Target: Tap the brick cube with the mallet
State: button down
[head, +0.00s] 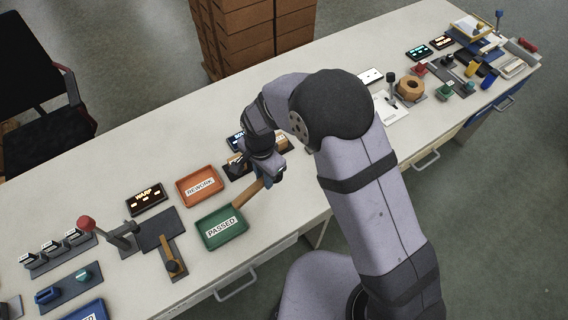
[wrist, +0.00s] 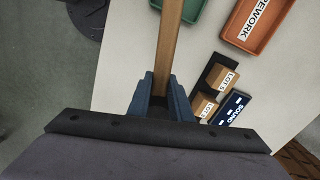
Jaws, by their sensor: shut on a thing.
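My gripper (head: 268,178) is shut on the wooden handle of the mallet (head: 248,193), above the near side of the table. In the wrist view the handle (wrist: 170,40) runs from between the blue fingers (wrist: 160,88) up past the top edge. I cannot make out the mallet's head in either view. Two brown brick cubes, one marked LOT 5 (wrist: 222,80) and another with a partly hidden LOT label (wrist: 205,105), sit on a dark holder right of the gripper in the wrist view, apart from the mallet. In the head view my arm partly covers them.
The green PASSED tray (head: 222,242) is close beside the mallet handle, and the orange REWORK tray (head: 184,198) is behind it. A SOUND display (wrist: 232,108) stands beside the cubes. Fixtures crowd both table ends. Bare white tabletop lies right of the PASSED tray.

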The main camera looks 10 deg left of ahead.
jog(key=w+a+r+n+p, duration=0.1)
jog(key=w+a+r+n, duration=0.3)
jog(key=a+n, duration=0.6)
jog(key=shift+w+a+n, duration=0.2)
jog(key=shift+n, duration=0.3)
jog(key=shift+f, duration=0.1)
jog(key=shift+f+b, duration=1.65)
jog(key=shift+f, duration=0.75)
jog(key=shift+f, duration=0.25)
